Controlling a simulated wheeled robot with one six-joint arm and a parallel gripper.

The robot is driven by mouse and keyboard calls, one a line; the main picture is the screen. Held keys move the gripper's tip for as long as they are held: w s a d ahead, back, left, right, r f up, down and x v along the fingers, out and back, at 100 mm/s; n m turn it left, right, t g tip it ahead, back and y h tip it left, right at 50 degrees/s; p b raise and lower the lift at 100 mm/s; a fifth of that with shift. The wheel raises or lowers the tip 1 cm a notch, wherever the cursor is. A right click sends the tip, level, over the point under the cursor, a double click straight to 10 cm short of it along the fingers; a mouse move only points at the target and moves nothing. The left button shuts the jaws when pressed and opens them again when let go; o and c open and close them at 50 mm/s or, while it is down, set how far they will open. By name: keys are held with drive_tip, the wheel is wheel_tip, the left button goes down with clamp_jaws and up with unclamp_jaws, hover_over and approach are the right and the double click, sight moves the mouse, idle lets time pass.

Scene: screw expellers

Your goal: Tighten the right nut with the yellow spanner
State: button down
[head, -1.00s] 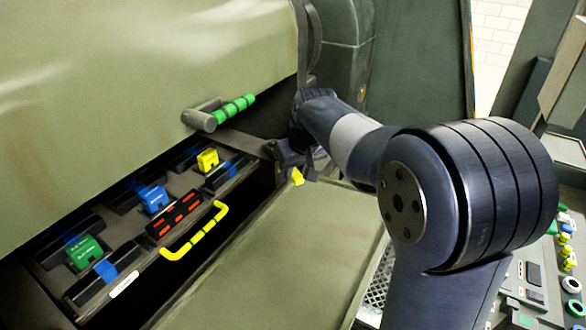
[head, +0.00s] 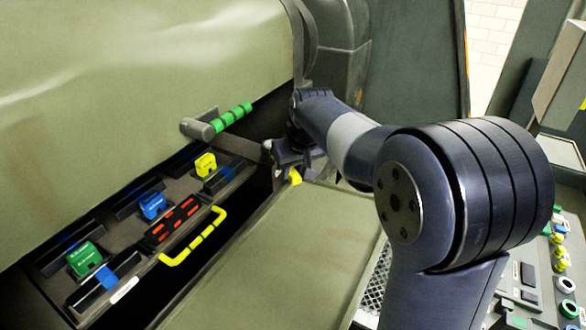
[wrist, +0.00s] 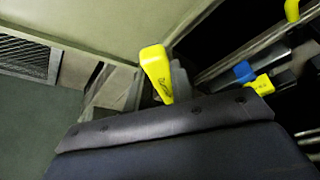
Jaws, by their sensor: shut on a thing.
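The yellow spanner (head: 295,177) is in my gripper (head: 291,163), which is shut on it, beside the right end of the recess in the green machine. Only a short yellow end shows below the jaws in the head view. In the wrist view the yellow spanner (wrist: 155,72) points up from behind my dark wrist, with a grey finger of my gripper (wrist: 176,82) beside it. Its other end is hidden. I cannot make out the right nut in either view.
The recess holds green (head: 84,259), blue (head: 153,205) and yellow (head: 205,164) blocks. A bent yellow handle (head: 195,236) and a green-ringed handle (head: 231,117) jut out nearby. A flat green panel (head: 270,260) lies in front. A button console (head: 545,285) stands at right.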

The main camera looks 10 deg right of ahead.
drive_tip(key=shift+r+p, duration=1)
drive_tip(key=shift+r, duration=0.35)
drive_tip(key=s+d+r+b, duration=0.1)
drive_tip(key=s+d, duration=0.6)
drive_tip(key=d, duration=0.3)
drive_tip(key=shift+s+d+r, duration=0.25)
drive_tip(key=shift+s, duration=0.05)
idle(0.4)
drive_tip(key=shift+d, duration=0.1)
